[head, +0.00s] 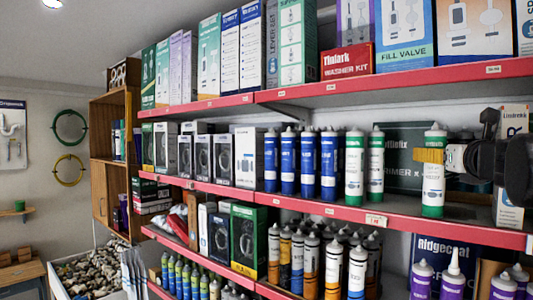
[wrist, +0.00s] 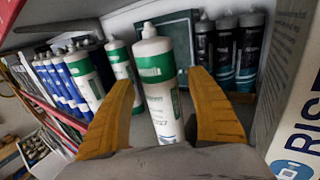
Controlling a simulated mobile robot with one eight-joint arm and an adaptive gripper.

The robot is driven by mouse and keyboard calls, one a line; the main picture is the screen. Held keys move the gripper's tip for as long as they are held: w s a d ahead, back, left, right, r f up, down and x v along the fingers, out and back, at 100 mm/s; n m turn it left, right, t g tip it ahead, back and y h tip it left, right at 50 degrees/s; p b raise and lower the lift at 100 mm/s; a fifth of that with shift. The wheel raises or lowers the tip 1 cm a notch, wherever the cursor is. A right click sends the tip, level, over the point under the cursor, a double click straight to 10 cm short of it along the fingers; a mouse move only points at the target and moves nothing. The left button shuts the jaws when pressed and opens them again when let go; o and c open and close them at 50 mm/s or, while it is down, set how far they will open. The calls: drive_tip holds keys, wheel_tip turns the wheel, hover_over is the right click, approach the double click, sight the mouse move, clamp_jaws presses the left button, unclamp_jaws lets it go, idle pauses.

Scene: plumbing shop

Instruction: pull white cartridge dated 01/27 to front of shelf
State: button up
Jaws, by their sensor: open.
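A white cartridge with a green band (head: 433,192) stands upright on the middle shelf in the head view. My gripper (head: 431,156) is at its upper body, one yellow finger crossing in front of it. In the wrist view this cartridge (wrist: 157,95) stands between the two spread fingers of my open gripper (wrist: 161,78), with gaps on both sides. Two similar white-and-green cartridges, one nearer (head: 354,172) and one further back (head: 376,160), stand to its left. I cannot read a date on any of them.
Blue cartridges (head: 305,165) stand further left on the shelf. Dark cartridges (wrist: 225,55) stand behind in the wrist view. A white-and-blue box (wrist: 297,110) is close on the right. The red shelf edge (head: 400,225) runs along the front, and the shelf above limits height.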

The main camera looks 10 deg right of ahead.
drive_tip(key=v, duration=1.1)
drive_tip(key=w+a+f+n+g+y+b, duration=0.15)
drive_tip(key=a+f+n+b, duration=0.5)
drive_tip(key=f, duration=0.65)
drive_tip(key=a+f+n+g+y+b, duration=0.1)
drive_tip(key=a+f+n+y+b, duration=0.2)
drive_tip(key=a+f+n+b, duration=0.75)
drive_tip(key=w+a+f+n+g+y+b, duration=0.1)
drive_tip(key=a+f+n+g+y+b, duration=0.2)
drive_tip(key=f, duration=1.4)
drive_tip(key=s+a+f+n+g+b, duration=0.1)
drive_tip(key=s+a+f+n+b, duration=0.2)
drive_tip(key=f, duration=1.1)
drive_tip(key=s+a+f+n+g+h+b, duration=0.1)
drive_tip(key=s+a+f+n+g+b, duration=0.1)
drive_tip(key=s+f+n+b, duration=0.3)
drive_tip(key=s+a+f+n+g+b, duration=0.1)
drive_tip(key=s+a+f+n+b, duration=0.3)
drive_tip(key=f+n+b, duration=0.7)
wheel_tip(320, 180, down, 14)
drive_tip(key=shift+a+f+n+h, duration=0.1)
drive_tip(key=shift+a+n+h, duration=0.1)
drive_tip(key=shift+n+h, duration=0.2)
drive_tip(key=shift+g, duration=0.25)
